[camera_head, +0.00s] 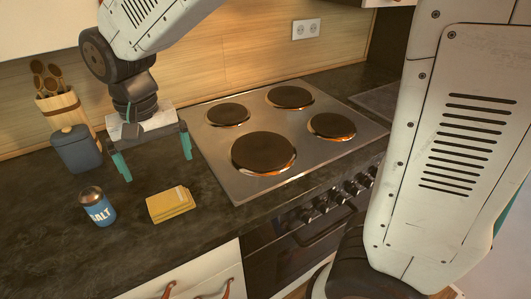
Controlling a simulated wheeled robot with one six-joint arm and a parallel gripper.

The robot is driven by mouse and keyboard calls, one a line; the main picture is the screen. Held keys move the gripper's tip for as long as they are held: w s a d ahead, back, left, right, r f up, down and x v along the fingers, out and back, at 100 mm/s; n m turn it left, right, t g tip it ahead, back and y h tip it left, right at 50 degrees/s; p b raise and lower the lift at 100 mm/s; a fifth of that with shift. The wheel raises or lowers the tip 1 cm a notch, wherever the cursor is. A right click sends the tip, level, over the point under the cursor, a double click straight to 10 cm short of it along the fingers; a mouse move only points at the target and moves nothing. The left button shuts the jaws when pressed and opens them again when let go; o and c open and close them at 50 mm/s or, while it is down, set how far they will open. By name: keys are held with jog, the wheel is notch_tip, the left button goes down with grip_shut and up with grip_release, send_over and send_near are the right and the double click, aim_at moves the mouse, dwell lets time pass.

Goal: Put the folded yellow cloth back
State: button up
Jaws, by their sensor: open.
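The folded yellow cloth (170,204) lies flat on the dark countertop, just left of the stove. My gripper (156,167) hangs above the counter behind the cloth, with its two teal fingers spread wide and nothing between them. The fingers are apart from the cloth. Below the counter, white drawer fronts (205,275) show with brown leather pulls; they look closed, though their lower parts are cut off by the frame.
A blue salt tin (97,206) stands left of the cloth. Behind it are a dark lidded canister (76,149) and a holder with wooden utensils (63,108). The stove (232,183) with round burners is on the right. Counter between tin and cloth is clear.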

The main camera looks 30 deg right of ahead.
jog(key=s+d+r, duration=0.2)
jog(key=s+d, duration=0.2)
jog(key=d, duration=0.2)
jog(key=s+d+r, duration=0.3)
jog(key=s+d, duration=0.1)
jog(key=d, duration=0.3)
jog(key=s+d+t, duration=0.1)
jog(key=s+d, duration=0.6)
jog(key=s, duration=0.4)
jog(key=shift+d+f, duration=0.25)
jog(key=shift+f, duration=0.15)
